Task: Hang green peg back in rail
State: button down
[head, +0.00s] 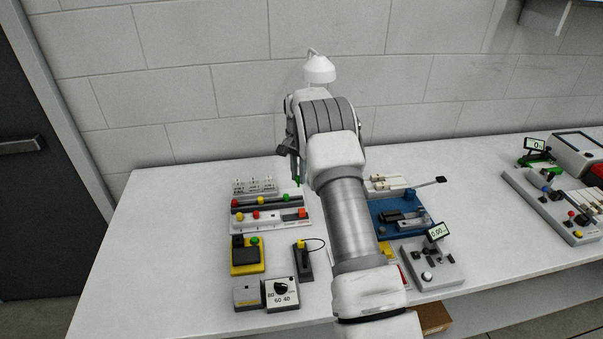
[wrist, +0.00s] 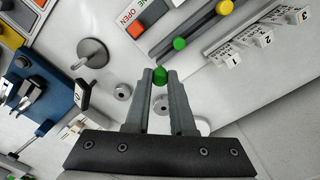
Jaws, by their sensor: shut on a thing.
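My gripper (wrist: 160,82) is shut on a green peg (wrist: 159,75), whose rounded green part shows between the fingertips in the wrist view. The rest of the peg is hidden by the fingers. In the head view my gripper (head: 295,173) points down above the bench, beside the right end of the rail unit, with a bit of green (head: 297,182) at its tip. The dark rail (wrist: 202,27) lies just beyond the fingertips in the wrist view. Another green knob (wrist: 180,43) and a yellow knob (wrist: 224,7) sit along it. The held peg appears apart from the rail.
Numbered white tags (wrist: 263,39) stand beside the rail. A panel marked OPEN with an orange block (wrist: 136,29) is close by. A round metal knob (wrist: 92,54) and a blue fixture (wrist: 38,85) are at left. My arm hides the bench's middle in the head view.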

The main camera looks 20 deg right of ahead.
jog(key=shift+f+b, duration=1.2)
jog(key=shift+f, duration=1.1)
jog(key=shift+f+b, duration=0.8)
jog(key=shift+f, duration=0.35)
jog(key=c, duration=0.7)
grip_release()
jog(key=shift+r, duration=0.1)
jog(key=shift+r+p, duration=0.35)
jog(key=shift+r, duration=8.3)
